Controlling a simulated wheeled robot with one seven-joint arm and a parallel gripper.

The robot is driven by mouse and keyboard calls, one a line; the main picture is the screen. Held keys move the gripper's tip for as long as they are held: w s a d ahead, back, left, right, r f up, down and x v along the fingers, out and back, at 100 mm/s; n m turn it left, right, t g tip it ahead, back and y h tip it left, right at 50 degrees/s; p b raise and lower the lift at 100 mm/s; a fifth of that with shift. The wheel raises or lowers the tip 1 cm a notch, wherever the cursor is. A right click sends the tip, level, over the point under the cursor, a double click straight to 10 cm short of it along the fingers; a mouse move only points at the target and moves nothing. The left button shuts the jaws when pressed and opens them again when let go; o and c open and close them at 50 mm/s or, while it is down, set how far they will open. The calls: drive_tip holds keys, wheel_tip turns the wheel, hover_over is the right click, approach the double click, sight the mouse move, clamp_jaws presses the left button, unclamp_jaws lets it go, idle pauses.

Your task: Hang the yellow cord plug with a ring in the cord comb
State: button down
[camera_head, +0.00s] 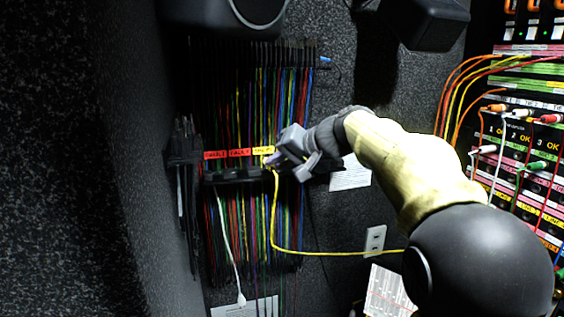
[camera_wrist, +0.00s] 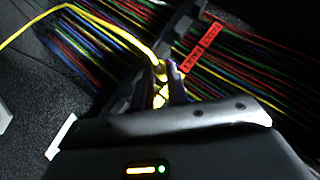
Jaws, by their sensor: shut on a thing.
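The yellow cord (camera_head: 274,215) runs from my gripper (camera_head: 275,160) down and then right, passing behind my arm. My gripper is at the right part of the cord comb (camera_head: 225,176), beside the yellow label. In the wrist view my gripper (camera_wrist: 168,88) is shut on the yellow plug (camera_wrist: 161,96), whose ringed end shows between the fingertips. The yellow cord (camera_wrist: 115,32) leaves the plug toward the upper left, across the dark comb bar (camera_wrist: 137,85). I cannot tell whether the cord sits in a comb slot. Part of the plug is hidden by the fingers.
Many coloured cords (camera_head: 285,100) hang in the racks above and below the comb. A white cord (camera_head: 227,235) hangs from the comb's left part. Red labels (camera_head: 227,154) mark the bar. A patch panel (camera_head: 520,150) with plugged cords stands at the right. A wall outlet (camera_head: 375,239) is below my arm.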

drive_tip(key=shift+w+a+f+b, duration=0.1)
drive_tip(key=shift+w+f+b, duration=0.25)
drive_tip(key=shift+f+b, duration=0.3)
drive_tip(key=shift+w+a+f+b, duration=0.1)
drive_tip(key=shift+w+f+b, duration=0.25)
drive_tip(key=shift+f, duration=0.35)
drive_tip(key=shift+f+b, duration=0.15)
drive_tip(key=shift+b, duration=0.15)
idle(0.4)
drive_tip(key=shift+c, duration=1)
unclamp_jaws()
drive_tip(key=shift+s+d+b, duration=0.25)
drive_tip(key=shift+s+b, duration=0.25)
drive_tip(key=shift+s, duration=0.25)
drive_tip(key=shift+s+d+b, duration=0.2)
drive_tip(key=shift+s+b, duration=0.3)
drive_tip(key=shift+s, duration=0.2)
